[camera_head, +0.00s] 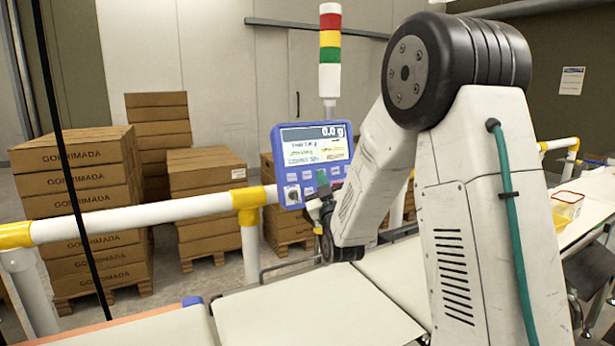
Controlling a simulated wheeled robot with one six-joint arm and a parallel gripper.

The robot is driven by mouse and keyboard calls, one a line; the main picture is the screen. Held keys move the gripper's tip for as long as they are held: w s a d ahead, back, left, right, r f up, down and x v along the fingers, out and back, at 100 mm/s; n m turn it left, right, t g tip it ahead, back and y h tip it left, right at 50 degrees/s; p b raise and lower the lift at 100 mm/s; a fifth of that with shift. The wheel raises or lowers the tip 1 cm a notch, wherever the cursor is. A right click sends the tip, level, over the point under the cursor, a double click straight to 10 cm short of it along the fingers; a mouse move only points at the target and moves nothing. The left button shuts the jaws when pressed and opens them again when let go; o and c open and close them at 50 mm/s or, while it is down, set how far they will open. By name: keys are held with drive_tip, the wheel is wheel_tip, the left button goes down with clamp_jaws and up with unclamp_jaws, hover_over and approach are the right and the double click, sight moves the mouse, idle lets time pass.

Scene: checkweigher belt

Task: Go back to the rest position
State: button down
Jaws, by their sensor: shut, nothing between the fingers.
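My arm fills the right half of the view, with its forearm slanting down to a dark joint just above the belt. Behind that forearm, small dark parts of my wrist and gripper (323,196) show at the lower right of the blue control panel (310,160). My gripper is shut and holds nothing. It is mostly hidden, and I cannot tell if it touches the panel. The panel screen reads 0.0 g, with several buttons below it. The pale checkweigher belt (310,312) runs along the bottom, its bare part empty.
A white and yellow rail (150,216) crosses on the left. A red, yellow and green signal tower (330,45) stands behind the panel. Stacked GORRIMADA cartons (75,180) stand on pallets beyond the rail. A yellow and red tray (568,203) sits at the far right.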

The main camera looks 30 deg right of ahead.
idle(0.5)
wheel_tip(320, 180, down, 12)
drive_tip(key=m+g+y, duration=0.1)
drive_tip(key=g+y, duration=0.1)
drive_tip(key=g, duration=0.5)
drive_tip(key=s+a+f+m+g+y, duration=0.1)
drive_tip(key=s+a+f+g+y, duration=0.1)
drive_tip(key=s+a+f+g, duration=0.35)
drive_tip(key=s+a+r+g, duration=0.3)
drive_tip(key=s, duration=0.9)
drive_tip(key=s+a+r+g+y, duration=0.1)
drive_tip(key=s+a+r+g, duration=0.1)
drive_tip(key=s, duration=1)
drive_tip(key=s+a+r+g+y, duration=0.1)
drive_tip(key=s+a+r+g, duration=0.2)
drive_tip(key=s, duration=0.9)
wheel_tip(320, 180, up, 3)
drive_tip(key=shift+s+a+f+g, duration=0.1)
drive_tip(key=shift+s+a+g, duration=0.2)
drive_tip(key=shift+g, duration=0.15)
